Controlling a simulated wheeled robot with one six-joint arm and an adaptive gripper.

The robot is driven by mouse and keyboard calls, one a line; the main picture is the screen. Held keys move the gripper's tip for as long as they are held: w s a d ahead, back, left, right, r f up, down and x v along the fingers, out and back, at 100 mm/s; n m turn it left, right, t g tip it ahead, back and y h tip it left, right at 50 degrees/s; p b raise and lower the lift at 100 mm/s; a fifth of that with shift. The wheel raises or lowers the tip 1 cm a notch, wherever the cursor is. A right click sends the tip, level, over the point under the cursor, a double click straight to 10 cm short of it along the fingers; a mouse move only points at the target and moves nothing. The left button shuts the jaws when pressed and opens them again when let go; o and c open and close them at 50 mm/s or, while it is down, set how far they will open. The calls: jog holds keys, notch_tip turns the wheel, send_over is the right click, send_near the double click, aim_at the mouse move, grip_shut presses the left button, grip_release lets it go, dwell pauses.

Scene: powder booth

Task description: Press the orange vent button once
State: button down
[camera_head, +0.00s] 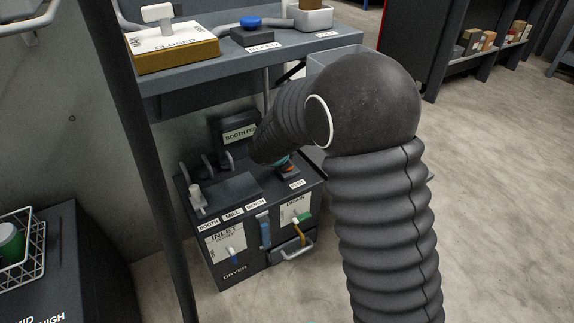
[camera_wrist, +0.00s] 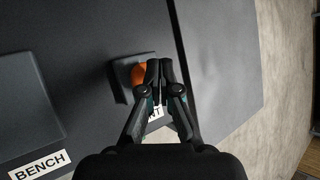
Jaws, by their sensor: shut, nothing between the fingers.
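The orange vent button (camera_wrist: 138,74) sits on a dark square base on top of the dark dryer cabinet (camera_head: 240,262). In the wrist view my gripper (camera_wrist: 160,66) is shut and empty, its fingertips overlapping the button's right side in the picture. I cannot tell whether the tips touch the button or hover above it. The white vent label (camera_head: 297,184) lies in front of the button in the head view; my fingers partly cover it in the wrist view. In the head view my arm hides most of my gripper.
A "BOOTH FEED" sign (camera_head: 239,133) stands at the back of the cabinet top. A grey lever (camera_head: 197,198) stands at its left. A shelf above holds a blue button (camera_head: 251,22) and a "CLOSED" box (camera_head: 172,56). A dark post crosses the left side.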

jog(key=shift+f, duration=0.4)
jog(key=shift+f, duration=0.5)
dwell(0.9)
jog(key=shift+r+p, duration=0.85)
jog(key=shift+r, duration=0.1)
jog(key=shift+r, duration=0.1)
notch_tip(320, 180, up, 5)
jog(key=p, duration=0.5)
dwell(0.6)
